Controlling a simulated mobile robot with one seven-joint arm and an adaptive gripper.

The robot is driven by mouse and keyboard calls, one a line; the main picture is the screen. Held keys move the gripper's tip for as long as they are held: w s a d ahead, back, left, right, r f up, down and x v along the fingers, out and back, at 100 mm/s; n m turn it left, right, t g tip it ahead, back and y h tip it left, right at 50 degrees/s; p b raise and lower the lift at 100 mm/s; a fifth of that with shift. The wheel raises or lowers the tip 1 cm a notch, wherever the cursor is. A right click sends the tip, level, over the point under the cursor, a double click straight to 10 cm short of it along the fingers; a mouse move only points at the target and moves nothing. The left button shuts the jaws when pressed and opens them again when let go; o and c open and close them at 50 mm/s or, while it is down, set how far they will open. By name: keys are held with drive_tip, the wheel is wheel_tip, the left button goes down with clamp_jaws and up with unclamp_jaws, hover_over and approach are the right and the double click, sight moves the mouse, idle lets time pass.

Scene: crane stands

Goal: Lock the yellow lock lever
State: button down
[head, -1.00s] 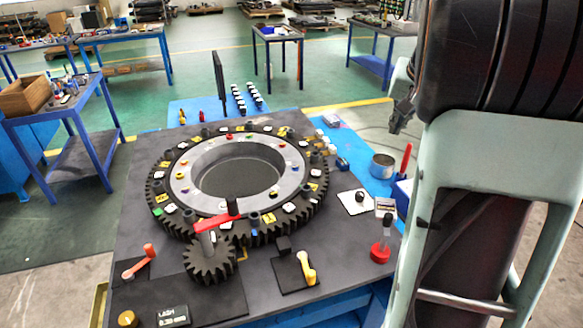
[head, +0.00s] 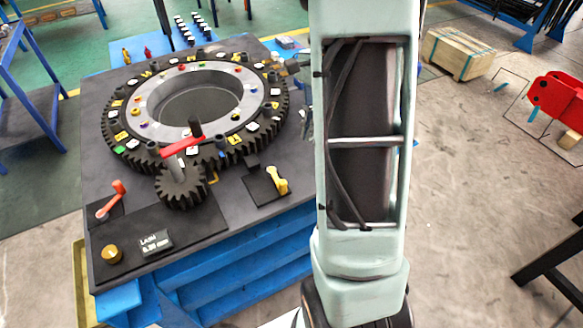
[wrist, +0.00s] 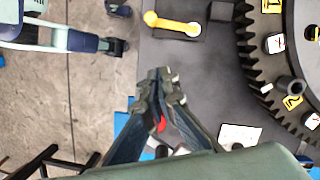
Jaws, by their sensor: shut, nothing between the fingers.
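The yellow lock lever (head: 277,180) stands on a black plate (head: 266,194) at the table's front right. A small black block (head: 251,161) sits behind it. In the wrist view the lever (wrist: 172,24) lies near the top edge, its arm pointing sideways and clear of the black block (wrist: 221,11). My gripper (wrist: 160,88) is shut and empty. Its fingertips appear just below the lever in the wrist view, over the dark tabletop, apart from the lever.
A large gear ring (head: 118,146) fills the table's middle, with a small pinion (head: 181,187) and red crank arm (head: 182,146) in front. A red lever (head: 112,197), a brass knob (head: 111,253) and a display (head: 155,242) are at front left.

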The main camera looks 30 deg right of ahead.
sight(280, 180)
drive_tip(key=x, duration=1)
drive_tip(key=shift+s, duration=0.1)
drive_tip(key=shift+s+a+p, duration=0.2)
drive_tip(key=shift+s+a, duration=0.05)
drive_tip(key=shift+a, duration=0.4)
drive_tip(key=shift+s+a+p, duration=0.2)
drive_tip(key=shift+s+a, duration=0.05)
drive_tip(key=shift+a, duration=0.35)
drive_tip(key=shift+s+a+p, duration=0.2)
drive_tip(key=shift+a, duration=0.45)
